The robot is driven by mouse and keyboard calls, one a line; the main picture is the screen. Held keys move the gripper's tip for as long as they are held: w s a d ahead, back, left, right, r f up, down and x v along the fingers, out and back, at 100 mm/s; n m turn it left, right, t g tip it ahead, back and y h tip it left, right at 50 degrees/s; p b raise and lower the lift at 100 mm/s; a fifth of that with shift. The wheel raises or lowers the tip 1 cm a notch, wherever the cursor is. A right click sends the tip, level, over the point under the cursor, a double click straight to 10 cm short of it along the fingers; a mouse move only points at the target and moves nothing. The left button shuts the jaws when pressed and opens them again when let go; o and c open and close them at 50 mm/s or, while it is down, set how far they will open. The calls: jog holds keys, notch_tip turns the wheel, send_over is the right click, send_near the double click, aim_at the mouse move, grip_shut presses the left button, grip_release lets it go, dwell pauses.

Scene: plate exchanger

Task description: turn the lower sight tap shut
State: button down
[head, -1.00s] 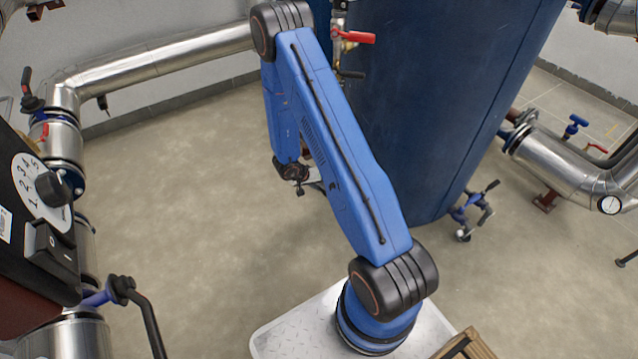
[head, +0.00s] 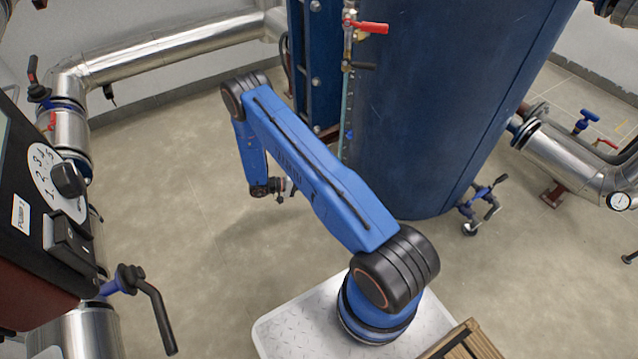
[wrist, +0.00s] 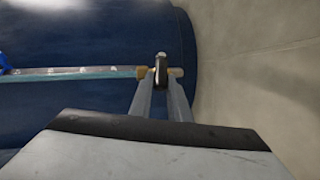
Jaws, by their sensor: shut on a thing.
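The sight glass (wrist: 85,73) runs along the blue tank in the wrist view and ends at right in a brass fitting. The lower sight tap (wrist: 161,64) is at that end, its dark handle pointing at the camera. My gripper (wrist: 160,82) is shut on this handle between its two grey fingers. The handle's exact angle is hard to tell. In the head view the sight glass (head: 347,118) stands upright on the tank, but the lower tap is hidden behind my arm.
The blue tank (head: 440,110) stands right of my arm. A black control box (head: 50,190) and pipes are at left. The floor between is clear.

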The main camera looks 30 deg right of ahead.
jog(key=shift+w+f+n+g+h, duration=0.2)
jog(key=shift+f+n+g+h, duration=0.3)
jog(key=shift+f+h, duration=0.7)
jog(key=shift+r, duration=0.1)
jog(key=c, duration=1.7)
grip_release()
jog(key=shift+o, duration=0.2)
jog(key=v, duration=1.7)
jog(key=shift+a, duration=0.25)
jog(key=shift+w, duration=0.1)
